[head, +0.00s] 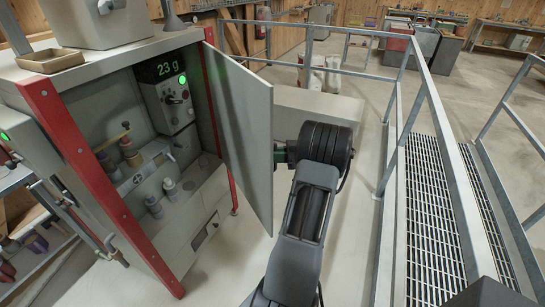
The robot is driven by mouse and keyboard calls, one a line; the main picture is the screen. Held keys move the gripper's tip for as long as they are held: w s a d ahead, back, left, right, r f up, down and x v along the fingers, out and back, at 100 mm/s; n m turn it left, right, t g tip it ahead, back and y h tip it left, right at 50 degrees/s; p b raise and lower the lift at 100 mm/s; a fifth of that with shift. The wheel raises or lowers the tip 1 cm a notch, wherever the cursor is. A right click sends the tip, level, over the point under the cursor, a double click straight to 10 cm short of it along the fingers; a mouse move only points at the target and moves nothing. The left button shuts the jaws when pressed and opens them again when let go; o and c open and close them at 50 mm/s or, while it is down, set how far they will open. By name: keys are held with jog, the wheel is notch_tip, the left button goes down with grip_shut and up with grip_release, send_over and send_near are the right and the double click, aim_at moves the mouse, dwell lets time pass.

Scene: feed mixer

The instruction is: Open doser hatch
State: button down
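The doser hatch (242,125) is a tall grey door on the right red post of the grey doser cabinet (85,95). It stands wide open, swung outward, and the cabinet interior shows. Inside are a dosing unit (172,100) with a green "23 g" display and a lit green lamp, and several small bottles and weights. My arm reaches to the right side of the hatch.
A metal railing (425,85) and a grated walkway (445,215) lie to the right. A low pale box (310,107) stands behind my arm. A tray (50,60) sits on the cabinet top. Pale floor is free in front of the cabinet.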

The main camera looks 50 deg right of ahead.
jog(key=c, duration=1.2)
grip_release()
jog(key=shift+d, duration=0.1)
jog(key=p+v, duration=0.8)
jog(key=v, duration=0.5)
jog(key=shift+s+r, duration=0.15)
jog(key=shift+s, duration=0.15)
jog(key=shift+s+d, duration=0.1)
jog(key=shift+d, duration=0.1)
